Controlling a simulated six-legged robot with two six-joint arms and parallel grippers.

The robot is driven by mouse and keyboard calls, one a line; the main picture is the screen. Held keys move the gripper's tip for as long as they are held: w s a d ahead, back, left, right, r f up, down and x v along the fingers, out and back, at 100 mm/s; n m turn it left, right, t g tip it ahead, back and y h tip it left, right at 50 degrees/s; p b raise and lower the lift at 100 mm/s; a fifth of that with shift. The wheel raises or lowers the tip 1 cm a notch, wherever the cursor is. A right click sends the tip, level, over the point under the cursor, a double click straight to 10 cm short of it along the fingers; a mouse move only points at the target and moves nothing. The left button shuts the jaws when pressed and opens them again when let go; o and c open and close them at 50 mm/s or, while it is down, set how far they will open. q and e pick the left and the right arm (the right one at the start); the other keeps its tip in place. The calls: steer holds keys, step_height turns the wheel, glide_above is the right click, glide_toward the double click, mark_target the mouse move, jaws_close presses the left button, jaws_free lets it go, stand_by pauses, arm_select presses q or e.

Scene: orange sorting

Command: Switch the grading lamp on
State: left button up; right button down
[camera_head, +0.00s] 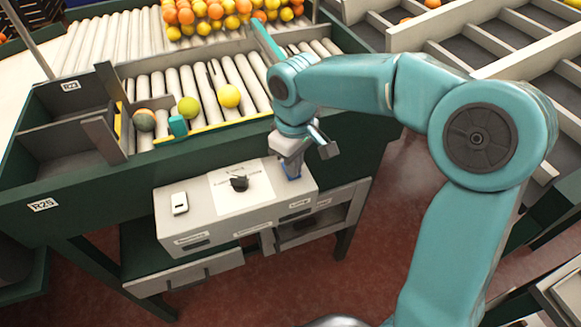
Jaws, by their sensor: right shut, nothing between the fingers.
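A light grey control box (205,225) is fixed to the front of the dark green sorting table. On its top are a white rocker-like switch (180,203) at the left and a black knob (239,183) on a white printed panel in the middle. My right gripper (291,166) is shut and empty, pointing down at the right end of the box top. A small blue patch shows at its tips; I cannot tell whether it is a control or part of the gripper, or whether they touch. No lamp is recognisable. My left gripper is out of view.
The roller conveyor (200,88) behind the box carries a yellow fruit (228,96), a yellow-green fruit (189,107) and a dark mottled one (144,120). Many oranges and lemons lie at the back. Divided bins (480,45) stand at the right. The space above the box's left side is clear.

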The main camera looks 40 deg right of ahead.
steer(key=shift+r+p, duration=0.7)
steer(key=shift+p, duration=0.15)
step_height(320, 180, up, 2)
steer(key=shift+r+p, duration=0.25)
steer(key=shift+p, duration=0.7)
step_height(320, 180, up, 2)
steer(key=shift+r+p, duration=0.1)
steer(key=shift+p, duration=0.85)
steer(key=shift+r+p, duration=0.4)
steer(key=shift+r, duration=0.05)
steer(key=shift+f, duration=0.1)
steer(key=shift+s, duration=0.15)
